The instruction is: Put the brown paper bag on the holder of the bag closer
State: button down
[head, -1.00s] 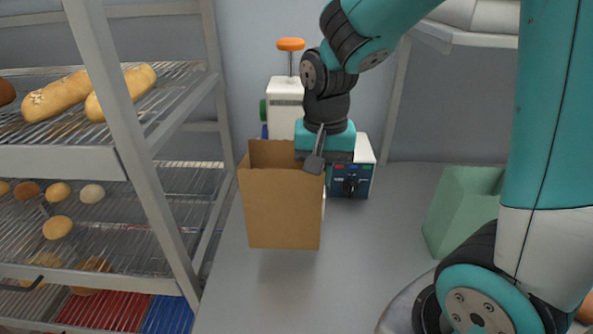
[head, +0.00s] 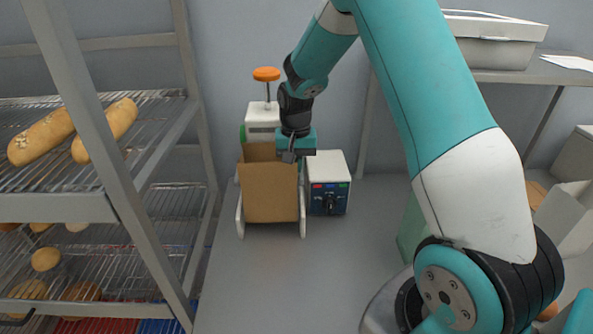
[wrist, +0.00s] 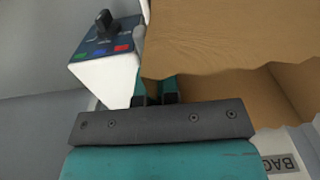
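The brown paper bag (head: 270,195) is upright and open at the top, in front of the bag closer (head: 262,118). The closer is a white machine with an orange knob on top. Two white side arms of its holder (head: 240,218) flank the bag. I cannot tell whether the bag's bottom rests on the holder, as its base is hidden. My gripper (head: 291,157) is shut on the bag's upper right edge. In the wrist view the fingers are close together at the bag (wrist: 205,40), and their tips are partly hidden.
A white control box (head: 328,170) with a blue panel stands just right of the bag. A metal rack (head: 110,175) with bread is on the left. A green bin (head: 410,232) is partly hidden behind my arm. The counter in front of the bag is clear.

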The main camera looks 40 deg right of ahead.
notch_tip(320, 180, down, 2)
jog(key=shift+f+p, duration=0.25)
jog(key=shift+p, duration=0.4)
jog(key=shift+w+f+p, duration=0.1)
jog(key=shift+f+p, duration=0.2)
jog(key=shift+p, duration=0.15)
jog(key=shift+d+f, duration=0.1)
jog(key=shift+f, duration=0.2)
jog(key=shift+f, duration=0.15)
jog(key=c, duration=1.4)
grip_release()
jog(key=shift+o, duration=0.2)
